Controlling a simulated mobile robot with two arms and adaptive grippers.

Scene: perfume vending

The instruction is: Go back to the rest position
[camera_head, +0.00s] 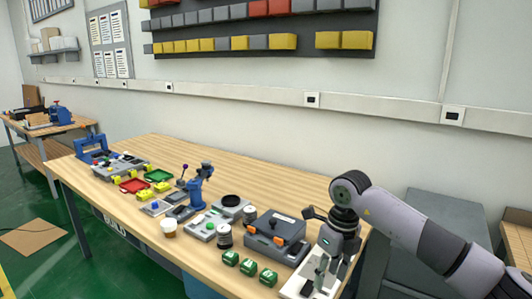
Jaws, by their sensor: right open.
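My right arm comes in from the right, and its gripper (326,272) points down over the near right end of the wooden workbench (150,148). The gripper is open. A small upright pale green and grey item shows at the fingertips; I cannot tell whether it touches them. A white flat base (292,287) lies below the gripper, partly hidden by it. My left gripper is not in view.
Left of the gripper stand a dark grey case (275,232) with orange latches and green boxes (248,267). Further left are jars (224,237), a cup (169,229), a blue press (198,187) and a red tray (133,185). The bench's back strip is clear.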

